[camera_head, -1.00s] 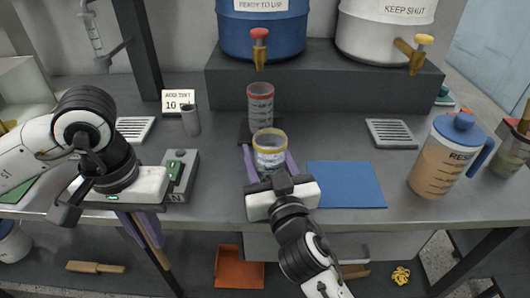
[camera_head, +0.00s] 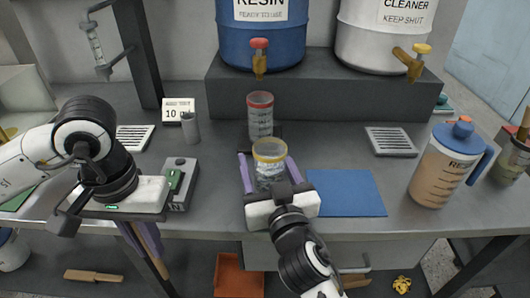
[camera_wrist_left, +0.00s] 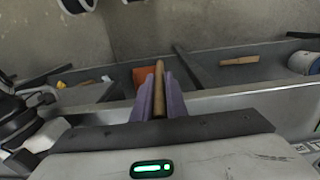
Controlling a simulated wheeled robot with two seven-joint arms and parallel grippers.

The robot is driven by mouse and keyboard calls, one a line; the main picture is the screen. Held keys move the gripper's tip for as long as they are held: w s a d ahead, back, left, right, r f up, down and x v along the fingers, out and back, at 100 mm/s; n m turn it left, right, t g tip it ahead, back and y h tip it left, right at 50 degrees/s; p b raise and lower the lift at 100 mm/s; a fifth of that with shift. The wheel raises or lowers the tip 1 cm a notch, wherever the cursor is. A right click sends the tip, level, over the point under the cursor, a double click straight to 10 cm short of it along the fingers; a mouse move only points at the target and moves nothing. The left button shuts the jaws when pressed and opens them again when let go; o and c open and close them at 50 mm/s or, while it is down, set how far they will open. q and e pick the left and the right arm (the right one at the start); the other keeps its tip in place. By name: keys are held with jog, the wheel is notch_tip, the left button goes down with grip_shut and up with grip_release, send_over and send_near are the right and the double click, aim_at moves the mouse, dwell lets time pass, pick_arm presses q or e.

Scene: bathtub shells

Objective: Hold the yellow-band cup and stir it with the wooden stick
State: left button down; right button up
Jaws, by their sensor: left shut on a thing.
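The yellow-band cup (camera_head: 270,172), clear with a yellow rim, stands upright near the middle of the bench. My right gripper (camera_head: 269,168) is around it, with one purple finger on each side; a narrow gap shows at the left finger. My left gripper (camera_wrist_left: 160,92) is shut on the wooden stick (camera_wrist_left: 159,80), seen between its purple fingers in the left wrist view. In the head view the left gripper (camera_head: 143,240) points down at the front edge of the bench, left of the cup, with the stick hanging below it.
A red-rimmed cup (camera_head: 260,120) stands behind the yellow-band cup. A blue mat (camera_head: 345,193) lies to the right, and a brown-filled jug (camera_head: 440,175) farther right. A grey device with a green part (camera_head: 181,187) sits between my grippers. Blue (camera_head: 262,45) and white (camera_head: 370,45) barrels stand behind.

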jog(key=shift+o, duration=0.7)
jog(key=shift+s+a, duration=0.15)
jog(key=shift+a, duration=0.1)
